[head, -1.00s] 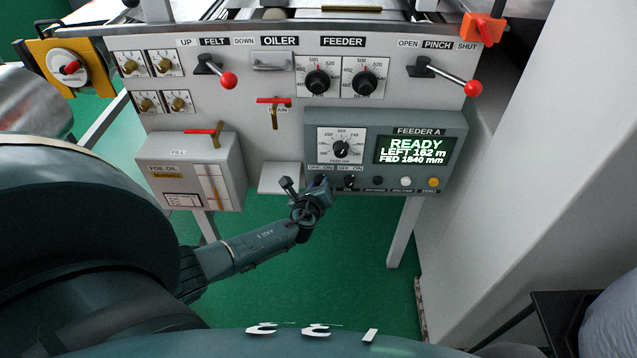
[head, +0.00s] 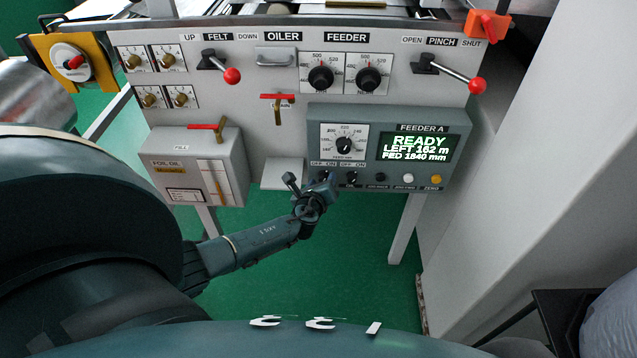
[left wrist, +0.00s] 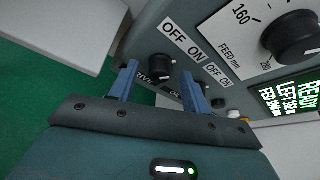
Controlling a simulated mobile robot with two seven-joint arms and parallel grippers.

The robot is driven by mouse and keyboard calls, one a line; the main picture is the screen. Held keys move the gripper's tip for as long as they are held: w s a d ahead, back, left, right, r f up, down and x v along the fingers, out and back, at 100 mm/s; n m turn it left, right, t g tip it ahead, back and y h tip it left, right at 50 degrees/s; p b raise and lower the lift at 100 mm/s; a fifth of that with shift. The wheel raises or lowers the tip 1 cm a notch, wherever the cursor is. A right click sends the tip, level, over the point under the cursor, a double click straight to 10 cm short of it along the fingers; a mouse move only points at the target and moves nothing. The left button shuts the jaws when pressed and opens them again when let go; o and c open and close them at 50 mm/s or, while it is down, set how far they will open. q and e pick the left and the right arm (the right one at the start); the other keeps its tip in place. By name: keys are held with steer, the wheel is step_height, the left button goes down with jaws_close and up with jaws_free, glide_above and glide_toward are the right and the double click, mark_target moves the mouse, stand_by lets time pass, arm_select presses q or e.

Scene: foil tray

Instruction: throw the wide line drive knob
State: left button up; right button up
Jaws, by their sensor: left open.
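The line drive knob (left wrist: 160,67) is a black rotary knob on the feeder's grey control box, under an OFF/ON label. Its own label is partly hidden in the left wrist view and ends in "RIVE". My left gripper (left wrist: 160,72) is open, with its two blue fingers on either side of the knob in that picture. I cannot tell whether they touch it. In the head view my left gripper (head: 308,184) is at the lower left corner of the control box and partly covers the knob. My right gripper is not in view.
A second black OFF/ON knob (head: 352,178) is just right of it. The feed dial (head: 344,143) and green READY screen (head: 415,147) are above. A white ledge (head: 283,173) and oil box (head: 196,168) stand left. Below is open green floor.

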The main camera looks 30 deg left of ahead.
arm_select(q)
steer(key=p+v, duration=0.3)
steer(key=v, duration=1)
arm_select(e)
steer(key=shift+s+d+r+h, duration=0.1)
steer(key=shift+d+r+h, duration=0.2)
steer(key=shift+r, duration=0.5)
arm_select(q)
steer(key=shift+w, duration=0.1)
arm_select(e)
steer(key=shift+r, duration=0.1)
